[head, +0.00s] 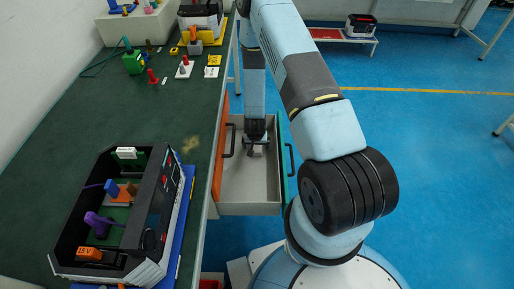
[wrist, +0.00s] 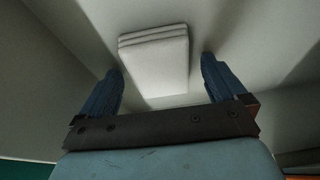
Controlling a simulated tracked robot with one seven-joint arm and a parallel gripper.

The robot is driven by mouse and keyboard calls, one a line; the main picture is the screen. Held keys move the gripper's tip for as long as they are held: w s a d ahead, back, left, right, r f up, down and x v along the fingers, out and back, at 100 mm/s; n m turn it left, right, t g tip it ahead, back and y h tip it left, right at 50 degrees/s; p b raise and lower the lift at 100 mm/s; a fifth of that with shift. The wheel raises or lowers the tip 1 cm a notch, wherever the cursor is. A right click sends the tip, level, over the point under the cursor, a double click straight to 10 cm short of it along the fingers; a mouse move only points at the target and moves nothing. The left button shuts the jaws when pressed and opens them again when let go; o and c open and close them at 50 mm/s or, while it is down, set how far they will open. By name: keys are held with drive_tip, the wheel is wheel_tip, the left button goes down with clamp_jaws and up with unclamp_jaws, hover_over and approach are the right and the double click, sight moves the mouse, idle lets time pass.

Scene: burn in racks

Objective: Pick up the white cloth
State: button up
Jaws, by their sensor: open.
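The white cloth (wrist: 155,62) shows in the wrist view as a folded, layered pad on the pale floor of a drawer. My gripper (wrist: 162,85) is open, with its two blue fingers spread on either side of the cloth's near part. The cloth lies between and beyond the fingertips, with a gap visible at each side. In the head view my gripper (head: 256,146) reaches down into the open drawer (head: 240,193). The cloth cannot be made out there, as my arm covers that part.
The drawer's walls stand close around my gripper, with an orange panel (head: 219,135) at left and a teal panel (head: 291,165) at right. The green bench top (head: 60,135) holds a black case (head: 75,225) with several parts. Blue floor (head: 430,150) is clear at right.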

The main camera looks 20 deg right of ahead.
drive_tip(key=shift+f, duration=0.1)
drive_tip(key=shift+c, duration=0.2)
drive_tip(key=c, duration=1.2)
drive_tip(key=shift+r, duration=5.25)
